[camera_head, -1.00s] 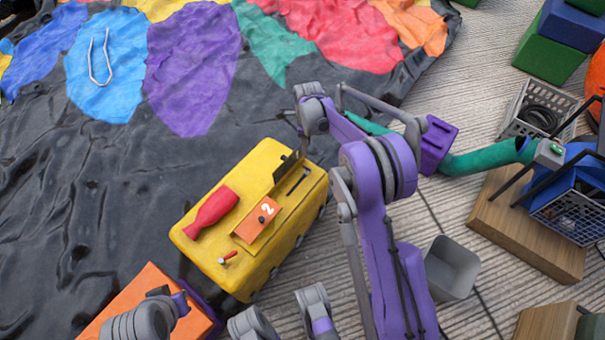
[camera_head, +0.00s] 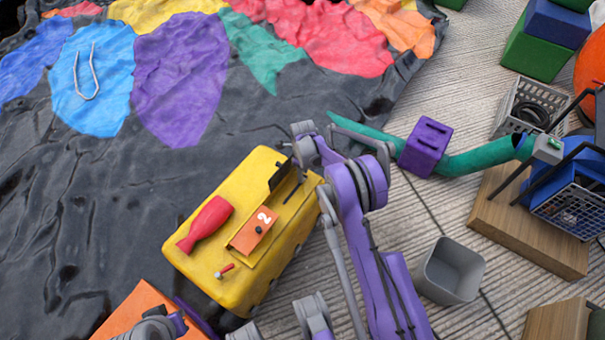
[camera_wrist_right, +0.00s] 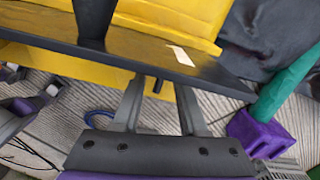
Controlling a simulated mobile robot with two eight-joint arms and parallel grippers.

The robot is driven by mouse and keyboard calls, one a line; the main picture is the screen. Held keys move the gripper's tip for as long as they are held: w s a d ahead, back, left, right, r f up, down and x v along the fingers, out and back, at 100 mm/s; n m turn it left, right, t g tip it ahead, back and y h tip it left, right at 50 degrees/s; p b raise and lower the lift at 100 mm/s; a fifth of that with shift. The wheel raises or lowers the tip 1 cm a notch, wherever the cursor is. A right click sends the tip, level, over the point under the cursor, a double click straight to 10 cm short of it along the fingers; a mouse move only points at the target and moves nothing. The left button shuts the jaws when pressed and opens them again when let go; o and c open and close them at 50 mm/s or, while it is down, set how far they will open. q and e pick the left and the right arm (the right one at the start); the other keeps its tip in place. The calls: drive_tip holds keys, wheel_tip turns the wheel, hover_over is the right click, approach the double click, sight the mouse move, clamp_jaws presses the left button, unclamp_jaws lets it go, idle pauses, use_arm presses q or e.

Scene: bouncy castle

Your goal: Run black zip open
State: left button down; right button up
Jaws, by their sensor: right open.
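A yellow padded block (camera_head: 195,270) stands on the floor at the edge of the black sheet. My right arm reaches over its right side; the hand is mostly hidden behind the arm there. The zip itself is not clearly made out. My left gripper's fingers are not visible.
On the block lie a red bottle-shaped piece (camera_head: 206,222), an orange plate marked 2 (camera_head: 252,232) and a small red-handled pin (camera_head: 225,271). A grey bin (camera_head: 450,272), a purple block (camera_head: 424,147) and a green tube (camera_head: 480,158) stand to the right.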

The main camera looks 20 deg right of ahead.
drive_tip(key=shift+f, duration=0.1)
clamp_jaws()
idle(1.4)
